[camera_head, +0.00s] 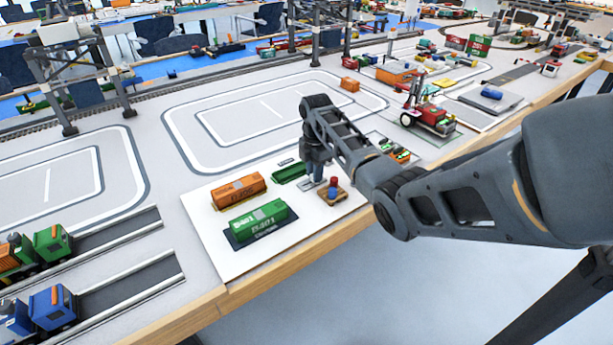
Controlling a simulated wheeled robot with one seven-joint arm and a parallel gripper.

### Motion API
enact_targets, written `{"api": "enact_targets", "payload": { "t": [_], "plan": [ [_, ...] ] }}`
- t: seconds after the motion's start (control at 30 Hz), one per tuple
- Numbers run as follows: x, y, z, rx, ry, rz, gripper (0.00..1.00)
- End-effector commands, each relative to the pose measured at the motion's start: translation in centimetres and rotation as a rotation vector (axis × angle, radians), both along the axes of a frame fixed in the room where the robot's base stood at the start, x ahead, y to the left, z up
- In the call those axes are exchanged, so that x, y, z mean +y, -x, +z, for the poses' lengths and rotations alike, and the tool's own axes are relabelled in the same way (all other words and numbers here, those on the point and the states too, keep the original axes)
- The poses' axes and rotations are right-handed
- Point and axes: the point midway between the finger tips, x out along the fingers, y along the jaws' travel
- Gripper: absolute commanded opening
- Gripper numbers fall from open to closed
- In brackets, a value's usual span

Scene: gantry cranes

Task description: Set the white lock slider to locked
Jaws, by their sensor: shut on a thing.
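My gripper (315,184) points down at the white board (225,258), low between the dark green block and a small tan block. Its fingers are small and partly blurred, and they look shut on a small pale piece, apparently the white lock slider. The slider is mostly hidden by the fingers, and I cannot tell its position along its track. The tan block (341,198) with a red and blue knob (333,187) sits just right of the fingers.
An orange container (238,191), a green container (258,221) on a dark base and a dark green block (289,173) are on the board's left. A red vehicle (430,118) stands behind my arm. Left are trucks (52,306) and a gantry crane (75,70). The table's front edge (290,260) is near.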

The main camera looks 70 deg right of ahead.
Motion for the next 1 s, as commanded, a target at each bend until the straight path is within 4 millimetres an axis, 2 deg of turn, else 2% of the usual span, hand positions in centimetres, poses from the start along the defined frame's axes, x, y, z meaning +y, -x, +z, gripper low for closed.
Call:
{"api": "enact_targets", "payload": {
  "t": [0.07,0.3,0.33,0.6,0.87,1.0],
  "plan": [
    [-0.8,0.5,0.0,-0.001,0.001,-0.002,0.00],
    [-1.0,0.6,0.0,0.000,0.002,-0.002,0.00],
    [-1.0,0.6,0.0,0.001,0.003,-0.002,0.23],
    [-0.9,0.5,0.0,0.000,0.001,-0.001,0.49],
    [-0.8,0.5,0.2,-0.001,0.002,-0.001,0.49],
    [-0.9,0.4,1.5,-0.003,0.003,0.000,0.49]
  ]
}}
